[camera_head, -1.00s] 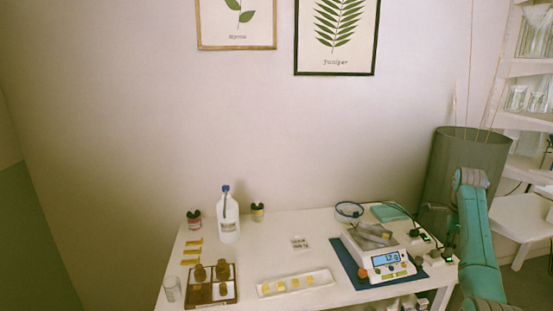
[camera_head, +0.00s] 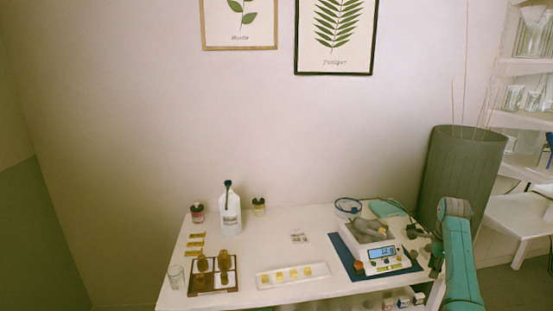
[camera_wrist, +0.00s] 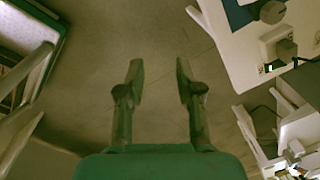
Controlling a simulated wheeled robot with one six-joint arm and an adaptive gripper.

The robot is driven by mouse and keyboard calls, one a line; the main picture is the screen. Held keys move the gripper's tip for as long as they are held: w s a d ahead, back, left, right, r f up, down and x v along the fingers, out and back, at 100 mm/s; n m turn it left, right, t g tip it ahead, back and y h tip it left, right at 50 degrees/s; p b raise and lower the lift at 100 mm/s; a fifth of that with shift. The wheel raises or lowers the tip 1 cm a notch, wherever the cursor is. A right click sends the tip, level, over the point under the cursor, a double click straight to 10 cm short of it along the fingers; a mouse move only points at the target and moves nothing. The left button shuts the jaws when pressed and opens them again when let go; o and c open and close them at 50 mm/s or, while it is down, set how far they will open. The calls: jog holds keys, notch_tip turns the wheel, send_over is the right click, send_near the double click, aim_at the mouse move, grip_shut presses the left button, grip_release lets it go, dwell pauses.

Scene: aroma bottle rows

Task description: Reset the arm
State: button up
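My arm (camera_head: 458,262), teal, stands at the right end of the white table in the head view. My gripper (camera_wrist: 158,75) is open and empty in the wrist view, its two dark fingers apart over bare floor. In the head view I cannot clearly make out the fingers beside the dark shapes at the table's right edge. The table corner (camera_wrist: 240,55) lies to the right of the fingers in the wrist view, apart from them.
The scale (camera_head: 383,262) with a grey item on it stands on a blue mat at the table's right. A brown bottle rack (camera_head: 213,290), a white tray (camera_head: 293,281) and a white bottle (camera_head: 229,213) stand further left. A grey-green bin (camera_head: 462,165) stands behind my arm.

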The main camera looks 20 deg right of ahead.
jog(key=a+f+n+t+h, duration=0.1)
jog(key=a+f+n, duration=0.2)
jog(key=a+f, duration=0.7)
jog(key=a+f+n+t+h, duration=0.1)
jog(key=a+f+n+t, duration=0.15)
jog(key=a+f, duration=0.7)
jog(key=s+a+f+n+t, duration=0.3)
jog(key=s+a+f+n, duration=0.4)
jog(key=s+a+f, duration=0.65)
jog(key=s+a+r+n+t, duration=0.25)
jog(key=s+a+r, duration=0.25)
jog(key=s+a, duration=0.25)
jog(key=s+a+r+n+t, duration=0.1)
jog(key=s+a+r+n, duration=0.35)
jog(key=s+a, duration=0.35)
jog(key=s+a+r+n+t+y, duration=0.1)
jog(key=s+a+r+n+t, duration=0.1)
jog(key=s+r, duration=0.5)
jog(key=s+a+r+n+t+y, duration=0.1)
jog(key=s+r+n, duration=0.4)
jog(key=r, duration=1)
jog(key=s+a+t, duration=0.1)
jog(key=s, duration=0.2)
jog(key=shift+a+y, duration=0.15)
jog(key=shift+y, duration=0.15)
